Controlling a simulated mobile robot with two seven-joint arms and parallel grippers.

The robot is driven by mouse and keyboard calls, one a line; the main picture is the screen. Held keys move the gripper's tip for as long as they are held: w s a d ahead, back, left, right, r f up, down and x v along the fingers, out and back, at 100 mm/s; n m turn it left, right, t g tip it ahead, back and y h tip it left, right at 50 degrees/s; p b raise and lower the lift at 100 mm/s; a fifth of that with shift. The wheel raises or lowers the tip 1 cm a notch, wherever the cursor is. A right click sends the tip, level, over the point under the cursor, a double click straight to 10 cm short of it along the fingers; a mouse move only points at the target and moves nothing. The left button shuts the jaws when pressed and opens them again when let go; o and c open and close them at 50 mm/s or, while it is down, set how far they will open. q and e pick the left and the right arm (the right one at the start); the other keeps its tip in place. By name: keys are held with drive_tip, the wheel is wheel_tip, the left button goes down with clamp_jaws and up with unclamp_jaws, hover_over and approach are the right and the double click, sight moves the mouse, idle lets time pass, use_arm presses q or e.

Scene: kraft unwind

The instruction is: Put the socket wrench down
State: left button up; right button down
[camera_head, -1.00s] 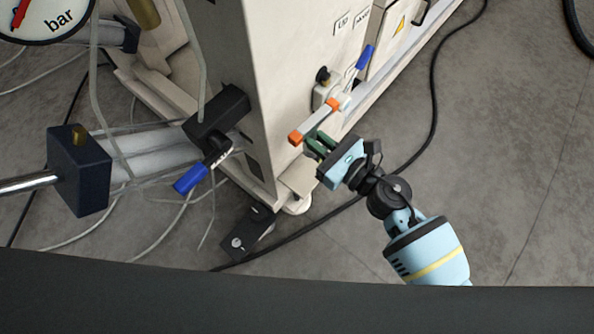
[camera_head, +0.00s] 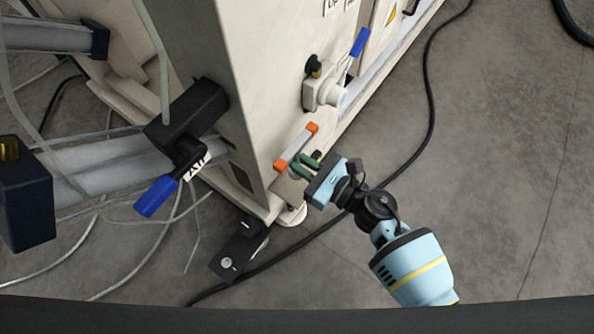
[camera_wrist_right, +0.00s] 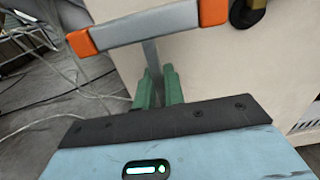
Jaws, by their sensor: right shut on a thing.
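The socket wrench (camera_head: 296,148) has a grey crossbar with orange ends. In the head view it is beside the lower corner of the cream machine cabinet (camera_head: 265,90). My right gripper (camera_head: 309,160) has green fingers and is shut on the wrench. In the right wrist view the wrench's crossbar (camera_wrist_right: 150,25) lies ahead of the fingers, and its grey shaft runs down between the green fingers of the gripper (camera_wrist_right: 158,88). The shaft's far end is hidden. My left gripper is not in view.
A white valve fitting (camera_head: 322,93) with a blue lever (camera_head: 360,42) sticks out of the cabinet above the wrench. A black valve with a blue handle (camera_head: 156,196) is at the left. A black cable (camera_head: 345,212) crosses the concrete floor, which is open at the right (camera_head: 500,170).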

wheel_tip(320, 180, down, 4)
drive_tip(key=shift+f+b, duration=0.2)
drive_tip(key=shift+b, duration=1.05)
drive_tip(key=shift+f, duration=0.25)
drive_tip(key=shift+f+b, duration=0.15)
drive_tip(key=shift+b, duration=0.15)
drive_tip(key=c, duration=1.6)
unclamp_jaws()
drive_tip(key=shift+o, duration=0.5)
